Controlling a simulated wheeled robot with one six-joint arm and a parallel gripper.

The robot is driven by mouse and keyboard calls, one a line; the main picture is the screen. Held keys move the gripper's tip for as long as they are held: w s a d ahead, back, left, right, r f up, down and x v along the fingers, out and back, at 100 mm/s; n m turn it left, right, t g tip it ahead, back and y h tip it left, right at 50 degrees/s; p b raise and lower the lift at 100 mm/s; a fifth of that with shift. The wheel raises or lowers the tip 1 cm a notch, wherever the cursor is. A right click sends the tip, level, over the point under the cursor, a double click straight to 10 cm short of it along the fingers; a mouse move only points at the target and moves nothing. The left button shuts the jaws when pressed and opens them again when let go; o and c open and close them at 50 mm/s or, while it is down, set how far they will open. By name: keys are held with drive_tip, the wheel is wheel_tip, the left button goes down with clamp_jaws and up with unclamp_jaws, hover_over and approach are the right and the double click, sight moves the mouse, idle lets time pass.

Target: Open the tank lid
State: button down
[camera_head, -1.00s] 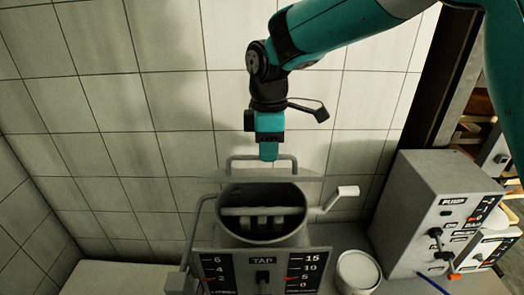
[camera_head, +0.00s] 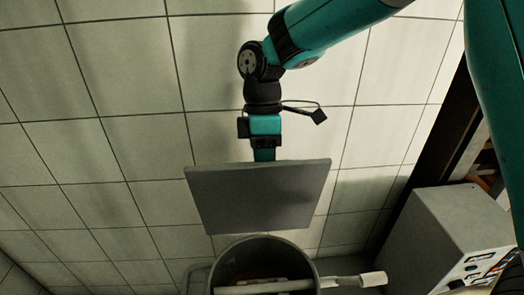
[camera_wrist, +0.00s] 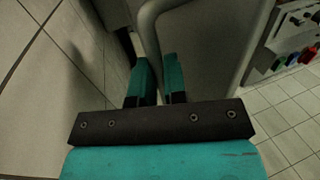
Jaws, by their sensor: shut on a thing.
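The tank lid (camera_head: 258,198) is a flat grey plate. In the head view it stands raised and tilted above the back of the round tank (camera_head: 222,268), its broad face towards the camera. The tank's mouth is uncovered, with a pale bar across it. My gripper (camera_head: 264,155) is at the lid's top edge, its tips partly hidden behind the lid. In the wrist view my gripper (camera_wrist: 160,70) is shut on the grey bent-bar lid handle (camera_wrist: 149,30), and the lid (camera_wrist: 205,50) lies just beyond it.
A crank with a white grip (camera_head: 373,279) sticks out to the tank's right. A grey control box (camera_head: 455,225) stands at the right. The tiled wall (camera_head: 110,170) is close behind my gripper and the lid. In the wrist view, floor tiles (camera_wrist: 285,125) show at lower right.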

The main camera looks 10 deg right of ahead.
drive_tip(key=shift+w+d+f+g, duration=0.15)
drive_tip(key=shift+w+f+g, duration=0.05)
drive_tip(key=shift+g, duration=0.1)
drive_tip(key=c, duration=1.2)
unclamp_jaws()
drive_tip(key=shift+o, duration=0.2)
drive_tip(key=shift+r, duration=0.1)
drive_tip(key=v, duration=0.7)
drive_tip(key=shift+r, duration=0.2)
